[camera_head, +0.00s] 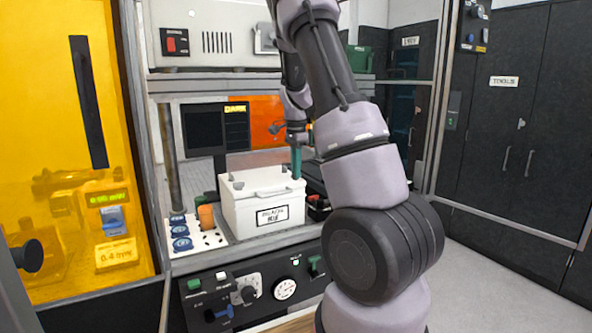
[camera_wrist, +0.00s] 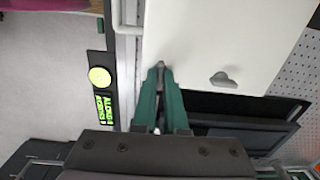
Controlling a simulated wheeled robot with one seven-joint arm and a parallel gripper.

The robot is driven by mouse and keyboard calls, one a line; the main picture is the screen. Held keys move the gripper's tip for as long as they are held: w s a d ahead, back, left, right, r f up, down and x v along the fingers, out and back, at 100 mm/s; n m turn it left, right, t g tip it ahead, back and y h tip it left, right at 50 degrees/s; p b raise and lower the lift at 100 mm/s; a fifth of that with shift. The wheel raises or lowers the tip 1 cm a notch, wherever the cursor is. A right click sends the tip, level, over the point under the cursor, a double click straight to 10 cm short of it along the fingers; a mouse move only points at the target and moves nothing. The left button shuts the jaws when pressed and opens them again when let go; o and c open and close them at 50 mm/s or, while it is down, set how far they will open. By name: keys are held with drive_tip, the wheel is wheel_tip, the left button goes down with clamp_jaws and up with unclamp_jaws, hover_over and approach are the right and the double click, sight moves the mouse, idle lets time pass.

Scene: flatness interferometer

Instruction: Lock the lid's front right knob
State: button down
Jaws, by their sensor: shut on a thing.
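The white box (camera_head: 262,208) stands on the bench with its white lid (camera_head: 258,183) on, and a handle and a label on its front. My gripper (camera_head: 296,172) points down at the lid's right end. In the wrist view, the teal fingers of my gripper (camera_wrist: 161,72) are shut on a small grey knob (camera_wrist: 160,64) near the lid's edge. The fingers hide most of this knob, so its turn cannot be told. Another grey winged knob (camera_wrist: 224,79) sits free on the lid (camera_wrist: 215,35), to the right of the fingers.
A white board with blue round pieces (camera_head: 181,243) and an orange piece (camera_head: 206,216) lie left of the box. A control panel (camera_head: 250,292) with a gauge is below. A monitor (camera_head: 203,130) stands behind. A shelf unit (camera_head: 212,55) hangs above. The floor at right is clear.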

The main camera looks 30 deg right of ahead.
drive_tip(key=c, duration=1)
unclamp_jaws()
drive_tip(key=shift+o, duration=0.2)
drive_tip(key=shift+r, duration=0.15)
wheel_tip(320, 180, up, 11)
drive_tip(key=shift+f, duration=0.2)
